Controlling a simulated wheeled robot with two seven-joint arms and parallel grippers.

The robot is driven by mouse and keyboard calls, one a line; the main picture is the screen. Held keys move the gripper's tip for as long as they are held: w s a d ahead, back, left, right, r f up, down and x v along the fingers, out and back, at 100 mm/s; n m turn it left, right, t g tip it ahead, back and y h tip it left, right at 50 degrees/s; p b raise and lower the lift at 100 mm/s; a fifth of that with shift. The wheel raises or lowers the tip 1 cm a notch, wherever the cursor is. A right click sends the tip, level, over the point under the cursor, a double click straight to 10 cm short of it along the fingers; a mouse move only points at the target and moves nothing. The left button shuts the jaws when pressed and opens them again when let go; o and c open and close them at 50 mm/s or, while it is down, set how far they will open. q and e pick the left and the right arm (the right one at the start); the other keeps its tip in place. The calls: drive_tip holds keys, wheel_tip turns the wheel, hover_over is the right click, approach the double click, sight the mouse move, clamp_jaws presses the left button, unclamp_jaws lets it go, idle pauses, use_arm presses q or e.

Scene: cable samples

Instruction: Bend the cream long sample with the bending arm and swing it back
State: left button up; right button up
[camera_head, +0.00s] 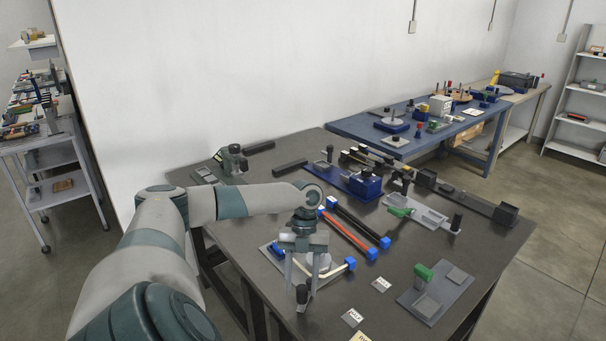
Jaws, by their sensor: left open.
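The bending jig, a pale plate (267,254) with a light round post (325,260), stands near the front of the dark table. The cream long sample (337,270) is on it, partly hidden by my gripper, with a blue end block (350,264) to the right. Its visible right part slants up toward that block. An upright black knob (302,295), seemingly the bending arm's handle, shows at the front of the jig. My left gripper (303,284) points down over the jig, open, its fingers on either side of the knob; contact cannot be told. My right gripper is not in view.
A red sample (345,235) and a black sample (357,223) with blue ends lie behind the jig. White labels (381,285) lie in front.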

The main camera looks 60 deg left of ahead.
use_arm(q)
drive_tip(key=b+v, duration=0.2)
drive_tip(key=v, duration=1.3)
drive_tip(key=shift+a+r, duration=0.25)
drive_tip(key=shift+r, duration=0.1)
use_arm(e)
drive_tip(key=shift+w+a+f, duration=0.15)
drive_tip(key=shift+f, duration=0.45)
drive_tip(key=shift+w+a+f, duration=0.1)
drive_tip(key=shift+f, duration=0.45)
use_arm(q)
drive_tip(key=shift+w, duration=0.1)
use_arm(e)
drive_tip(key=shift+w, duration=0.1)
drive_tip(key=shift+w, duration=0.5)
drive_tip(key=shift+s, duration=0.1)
